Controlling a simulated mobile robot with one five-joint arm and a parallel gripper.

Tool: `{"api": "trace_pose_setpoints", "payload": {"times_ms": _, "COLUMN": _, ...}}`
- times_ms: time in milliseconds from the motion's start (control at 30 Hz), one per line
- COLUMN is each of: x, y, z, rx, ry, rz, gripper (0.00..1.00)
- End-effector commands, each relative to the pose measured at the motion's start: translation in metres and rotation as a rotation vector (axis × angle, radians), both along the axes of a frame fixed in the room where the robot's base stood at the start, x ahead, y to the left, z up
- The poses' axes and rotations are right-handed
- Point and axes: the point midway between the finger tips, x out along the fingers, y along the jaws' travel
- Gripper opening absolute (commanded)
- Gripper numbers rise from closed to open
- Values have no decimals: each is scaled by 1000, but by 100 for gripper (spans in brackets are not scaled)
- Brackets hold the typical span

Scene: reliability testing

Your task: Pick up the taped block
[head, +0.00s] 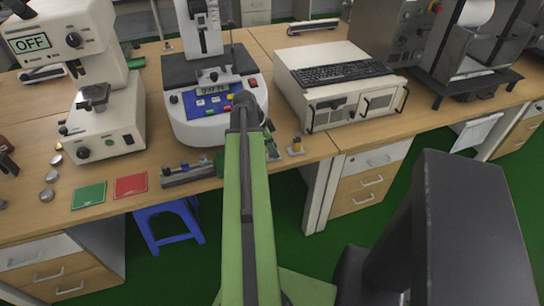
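I cannot pick out the taped block with certainty in the head view. A small grey piece with a yellow-orange part (297,146) stands near the table's front edge, right of my arm. My green arm rises through the middle of the picture and covers part of the table edge. Dark parts of its far end show just right of the green link. My gripper's fingers cannot be made out, and the arm hides whatever lies behind it.
A tester with a blue panel (210,103) stands behind my arm. A machine reading OFF (75,40) is at left, and a white box with a keyboard (337,88) at right. Green (89,195) and red (131,185) cards lie in front. A blue stool (168,222) is below.

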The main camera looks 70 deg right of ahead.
Motion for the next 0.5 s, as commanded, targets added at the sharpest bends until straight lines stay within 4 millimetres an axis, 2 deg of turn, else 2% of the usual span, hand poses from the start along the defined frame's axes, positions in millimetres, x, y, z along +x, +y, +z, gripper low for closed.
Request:
{"api": "trace_pose_setpoints", "payload": {"times_ms": 33, "x": 0, "y": 0, "z": 0, "rx": 0, "ry": 0, "rz": 0, "gripper": 34}}
{"api": "trace_pose_setpoints", "payload": {"times_ms": 300, "x": 0, "y": 0, "z": 0, "rx": 0, "ry": 0, "rz": -1, "gripper": 0}}
{"api": "trace_pose_setpoints", "payload": {"times_ms": 500, "x": 0, "y": 0, "z": 0, "rx": 0, "ry": 0, "rz": -1, "gripper": 0}}
